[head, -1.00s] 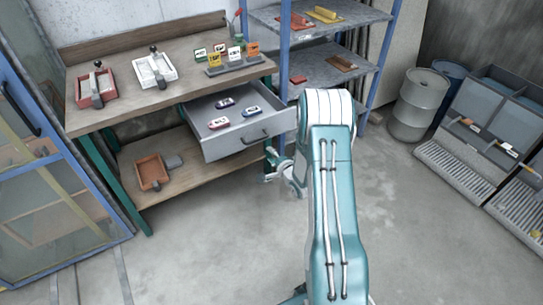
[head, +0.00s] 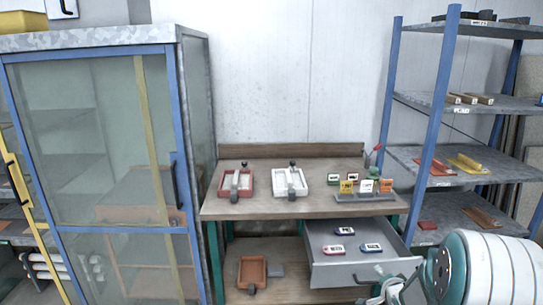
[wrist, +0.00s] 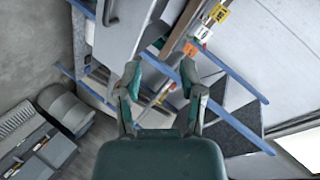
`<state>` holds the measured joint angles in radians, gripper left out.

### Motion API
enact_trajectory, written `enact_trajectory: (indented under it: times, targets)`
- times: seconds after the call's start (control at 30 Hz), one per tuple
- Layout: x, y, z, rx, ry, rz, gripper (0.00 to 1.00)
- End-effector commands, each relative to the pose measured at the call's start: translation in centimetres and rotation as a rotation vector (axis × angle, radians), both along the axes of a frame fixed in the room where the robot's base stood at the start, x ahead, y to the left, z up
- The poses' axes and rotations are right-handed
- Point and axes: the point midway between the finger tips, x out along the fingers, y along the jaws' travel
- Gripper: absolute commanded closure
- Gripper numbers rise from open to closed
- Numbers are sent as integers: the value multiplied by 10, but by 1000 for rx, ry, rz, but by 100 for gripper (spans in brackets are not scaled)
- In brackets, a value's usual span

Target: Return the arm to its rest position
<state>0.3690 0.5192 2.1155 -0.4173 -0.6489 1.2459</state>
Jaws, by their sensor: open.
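The drawer (head: 345,273) holds several small coloured devices. I cannot tell how far the gripper is from the drawer front.
The workbench (head: 270,210) carries a red tray (head: 222,186), a white tray (head: 304,184) and coloured tags. A glass-doored cabinet (head: 90,150) stands left, a blue-posted shelf rack (head: 437,110) right. An orange tray (head: 246,268) sits on the lower shelf.

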Motion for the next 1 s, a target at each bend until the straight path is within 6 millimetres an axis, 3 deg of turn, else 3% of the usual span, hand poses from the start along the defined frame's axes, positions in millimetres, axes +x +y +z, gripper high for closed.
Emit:
enact_trajectory:
  times: [0.03, 0.2, 0.5, 0.7, 1.0]
  targets:
    - [-4, 7, 19, -51, 21, 13, 49]
    - [-28, 27, 63, -203, 123, 56, 49]
    - [-95, 68, 126, -419, 303, 178, 49]
    - [-154, 97, 155, -527, 414, 302, 49]
    - [-255, 141, 178, -655, 548, 563, 49]
